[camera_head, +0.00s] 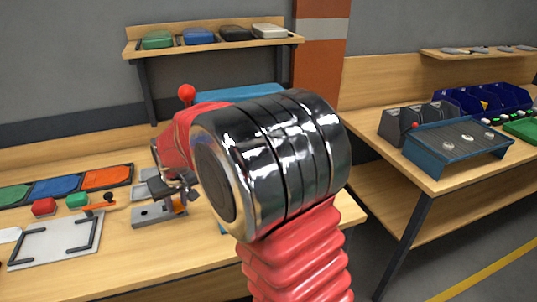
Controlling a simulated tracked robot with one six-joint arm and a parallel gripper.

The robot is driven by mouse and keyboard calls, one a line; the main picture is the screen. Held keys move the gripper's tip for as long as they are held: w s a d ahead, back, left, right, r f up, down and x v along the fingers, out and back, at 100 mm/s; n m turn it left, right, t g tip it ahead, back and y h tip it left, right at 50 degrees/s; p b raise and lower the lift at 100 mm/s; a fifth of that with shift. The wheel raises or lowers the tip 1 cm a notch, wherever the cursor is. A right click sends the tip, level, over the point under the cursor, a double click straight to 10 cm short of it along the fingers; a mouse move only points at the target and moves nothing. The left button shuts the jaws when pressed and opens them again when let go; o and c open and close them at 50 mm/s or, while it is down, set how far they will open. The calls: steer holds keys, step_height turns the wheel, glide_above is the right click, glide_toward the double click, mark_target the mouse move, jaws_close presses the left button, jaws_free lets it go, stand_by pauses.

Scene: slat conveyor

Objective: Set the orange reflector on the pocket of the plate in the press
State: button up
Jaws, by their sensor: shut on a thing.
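My gripper (181,196) is small in the picture, left of my large chrome arm joint, and points down over the bench. It is shut on the orange reflector (180,204), of which only a small part shows beside the dark jaws. Just under and beside it is a grey metal plate (150,214) with a dark round pocket, at the press. Whether the reflector touches the plate, I cannot tell. A red ball knob (187,92) stands up behind my arm; the rest of the press is largely hidden by my arm.
A tray with green, blue and orange sections (69,187) lies behind. A blue stand (457,141) is at right.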

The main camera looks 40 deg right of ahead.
steer(key=shift+d, duration=0.4)
